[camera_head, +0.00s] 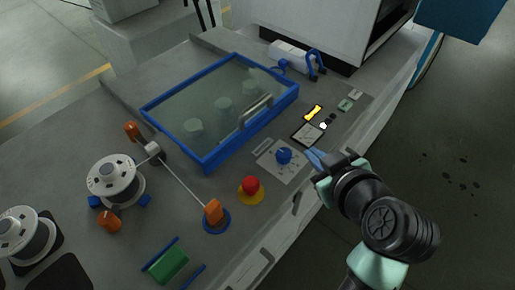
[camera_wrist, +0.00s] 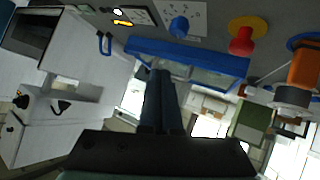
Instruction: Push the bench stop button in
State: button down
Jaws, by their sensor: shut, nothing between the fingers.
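The stop button (camera_head: 251,185) is a red mushroom head on a yellow round base, near the front edge of the bench (camera_head: 130,235). In the wrist view the red button (camera_wrist: 241,41) shows at the upper right, beside the yellow disc. My gripper (camera_head: 314,157) is shut and empty, above the bench's front edge, right of and farther back than the button. It is apart from the button. In the wrist view my shut fingers (camera_wrist: 160,75) stick up in the middle, left of the button.
A blue knob (camera_head: 284,155) on a white plate sits between my gripper and the button. Behind is a blue-framed clear lid (camera_head: 218,103) with a handle.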

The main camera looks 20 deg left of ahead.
jog(key=s+a+r+n+g+y+p, duration=0.2)
jog(key=s+g+p, duration=0.3)
jog(key=s+p, duration=0.3)
jog(key=shift+s+a+r+n+y+p, duration=0.15)
jog(key=shift+s+r+n+y+p, duration=0.2)
jog(key=shift+n+p, duration=0.4)
jog(key=p, duration=0.3)
send_over(246, 180)
jog(key=s+d, duration=0.2)
jog(key=d, duration=0.1)
notch_tip(246, 180, down, 6)
jog(key=f, duration=0.3)
jog(key=shift+w+d+f, duration=0.1)
jog(key=shift+w+f, duration=0.05)
jog(key=shift+w, duration=0.1)
jog(key=shift+f, duration=0.5)
